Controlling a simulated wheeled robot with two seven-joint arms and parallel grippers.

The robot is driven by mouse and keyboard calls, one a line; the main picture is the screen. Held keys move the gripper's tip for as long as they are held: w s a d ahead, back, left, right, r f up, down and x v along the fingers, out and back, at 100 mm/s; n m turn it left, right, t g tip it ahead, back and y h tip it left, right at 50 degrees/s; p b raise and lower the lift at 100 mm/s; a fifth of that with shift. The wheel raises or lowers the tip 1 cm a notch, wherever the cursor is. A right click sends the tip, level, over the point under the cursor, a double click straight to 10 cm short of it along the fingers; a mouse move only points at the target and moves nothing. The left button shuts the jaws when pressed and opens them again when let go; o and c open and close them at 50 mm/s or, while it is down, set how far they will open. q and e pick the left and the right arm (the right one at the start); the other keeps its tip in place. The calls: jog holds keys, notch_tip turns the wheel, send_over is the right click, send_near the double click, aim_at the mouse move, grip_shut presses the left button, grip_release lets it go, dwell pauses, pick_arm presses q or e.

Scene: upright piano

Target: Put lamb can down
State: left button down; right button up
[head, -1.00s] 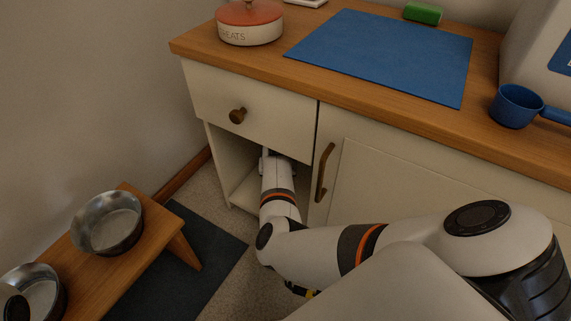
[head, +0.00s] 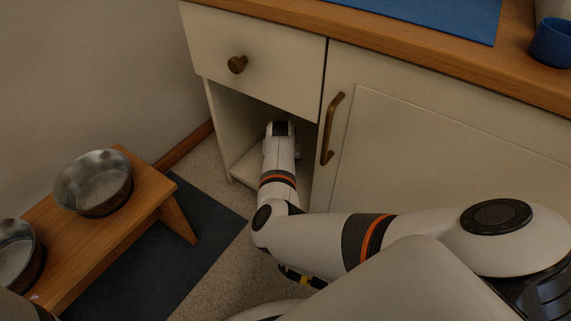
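The lamb can is not visible in the head view. My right arm reaches down and forward into the open lower-left compartment of the cabinet (head: 222,125). Its wrist end is inside the opening, below the drawer. The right gripper's fingers are hidden behind the wrist and in the shadowed compartment, so I cannot see whether they hold anything. My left gripper is not in view.
A closed drawer (head: 270,75) is above the opening, and a closed door (head: 430,150) with a handle (head: 331,130) is beside it. A wooden feeder stand (head: 150,185) with two metal bowls (head: 93,182) stands on a dark mat (head: 215,225). A blue cup (head: 552,42) sits on the counter (head: 400,45).

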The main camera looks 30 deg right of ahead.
jog(key=shift+r, duration=0.15)
jog(key=shift+f, duration=0.25)
jog(key=o, duration=1.2)
